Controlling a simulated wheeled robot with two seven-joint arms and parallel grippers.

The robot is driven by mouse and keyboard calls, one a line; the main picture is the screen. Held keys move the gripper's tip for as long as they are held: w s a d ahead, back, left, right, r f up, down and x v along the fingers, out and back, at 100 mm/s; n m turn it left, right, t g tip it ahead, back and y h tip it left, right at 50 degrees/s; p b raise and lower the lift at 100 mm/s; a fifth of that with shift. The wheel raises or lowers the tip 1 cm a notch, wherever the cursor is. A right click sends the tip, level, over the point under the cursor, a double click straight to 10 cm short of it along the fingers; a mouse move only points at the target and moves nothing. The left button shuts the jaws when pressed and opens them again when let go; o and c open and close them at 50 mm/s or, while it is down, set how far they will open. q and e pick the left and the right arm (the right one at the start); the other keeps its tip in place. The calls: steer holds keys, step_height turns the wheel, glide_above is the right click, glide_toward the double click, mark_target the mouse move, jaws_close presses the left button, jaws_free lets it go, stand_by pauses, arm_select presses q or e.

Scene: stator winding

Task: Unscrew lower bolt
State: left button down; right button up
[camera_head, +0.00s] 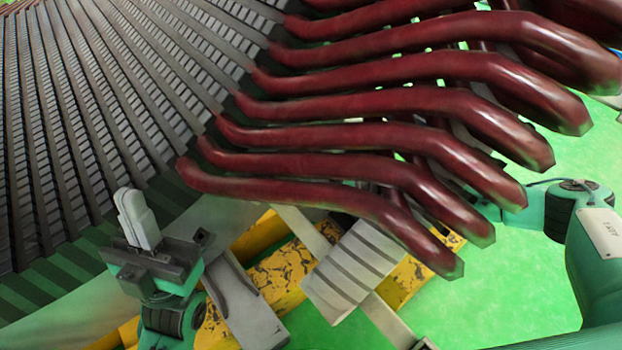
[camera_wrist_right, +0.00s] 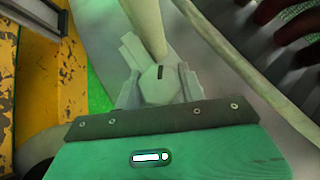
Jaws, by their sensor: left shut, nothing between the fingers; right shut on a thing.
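In the right wrist view, a pale hexagonal bolt head (camera_wrist_right: 158,86) with a dark slot mark sits between the fingers of my right gripper (camera_wrist_right: 160,97). The gripper is shut on it. A pale rod-like part (camera_wrist_right: 143,30) extends away beyond the head. I cannot tell whether this is the lower bolt, or how far it is threaded in. In the head view the right gripper is hidden behind the red bars. My left gripper (camera_head: 138,218) is shut and empty, with its pale fingers pointing up, in front of the stator core (camera_head: 95,120).
Several dark red winding bars (camera_head: 400,170) stick out from the core across the upper right. A worn yellow beam (camera_head: 285,268), also in the right wrist view (camera_wrist_right: 38,60), and a grey ribbed block (camera_head: 355,265) lie below them. Green floor (camera_head: 510,275) shows at the lower right.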

steer(key=shift+n+h+p, duration=0.4)
steer(key=shift+h+p, duration=0.1)
steer(key=shift+p, duration=0.75)
arm_select(q)
steer(key=w+d+f+n+g+y, duration=0.2)
steer(key=w+f+g+y, duration=0.1)
steer(key=w+f+g, duration=0.2)
steer(key=shift+d+f+y, duration=0.25)
steer(key=shift+d+y, duration=0.05)
steer(key=shift+y, duration=0.1)
steer(key=shift+w, duration=0.1)
arm_select(e)
steer(key=o, duration=1)
steer(key=shift+c, duration=0.2)
